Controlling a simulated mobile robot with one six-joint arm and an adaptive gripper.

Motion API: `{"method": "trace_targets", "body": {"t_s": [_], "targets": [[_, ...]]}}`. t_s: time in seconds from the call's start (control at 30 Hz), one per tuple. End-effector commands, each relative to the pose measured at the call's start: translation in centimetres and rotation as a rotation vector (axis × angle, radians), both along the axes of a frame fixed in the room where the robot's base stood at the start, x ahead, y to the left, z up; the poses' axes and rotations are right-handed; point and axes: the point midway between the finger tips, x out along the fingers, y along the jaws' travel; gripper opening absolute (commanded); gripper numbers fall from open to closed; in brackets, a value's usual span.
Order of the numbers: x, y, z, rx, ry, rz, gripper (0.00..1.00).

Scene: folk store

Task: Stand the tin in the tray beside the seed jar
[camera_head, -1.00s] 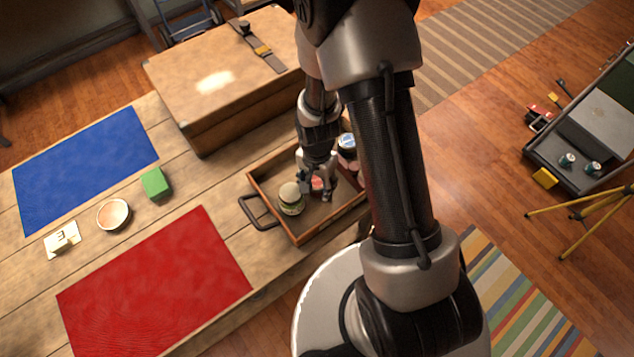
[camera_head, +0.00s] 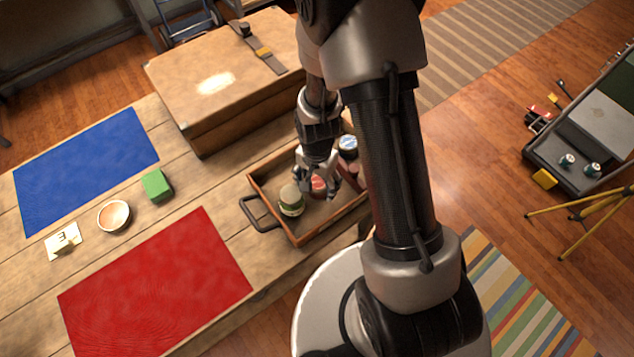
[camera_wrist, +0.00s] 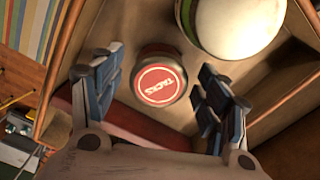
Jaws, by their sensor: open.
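The red tin (camera_head: 318,184) stands upright inside the wooden tray (camera_head: 272,212). In the wrist view the tin (camera_wrist: 160,78) shows a round red top reading "TACKS". A green jar with a pale lid (camera_head: 291,199) stands just left of it, with a narrow gap between them in the wrist view (camera_wrist: 232,25). No label on this jar can be read, so I cannot tell if it is the seed jar. My gripper (camera_head: 320,187) is open above the tin, its fingers (camera_wrist: 162,75) spread on either side and apart from it. The fingers partly hide the tin in the head view.
A blue-lidded jar (camera_head: 348,146) and a reddish item (camera_wrist: 108,122) are at the tray's far right, partly hidden. A large case (camera_head: 225,85) stands behind the tray. A red mat (camera_head: 155,290), blue mat (camera_head: 85,170), green block (camera_head: 157,185) and bowl (camera_head: 113,215) lie left.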

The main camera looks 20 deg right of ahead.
Motion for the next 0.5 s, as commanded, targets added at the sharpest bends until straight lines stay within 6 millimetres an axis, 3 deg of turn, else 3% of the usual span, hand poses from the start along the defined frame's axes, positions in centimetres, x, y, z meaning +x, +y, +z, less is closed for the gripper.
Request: {"method": "trace_targets", "body": {"t_s": [0.3,0.5], "targets": [[0.1,0.0,7.4,0.0,-0.005,0.0,0.69],[0.1,0.0,10.0,0.0,-0.003,0.0,0.69]]}}
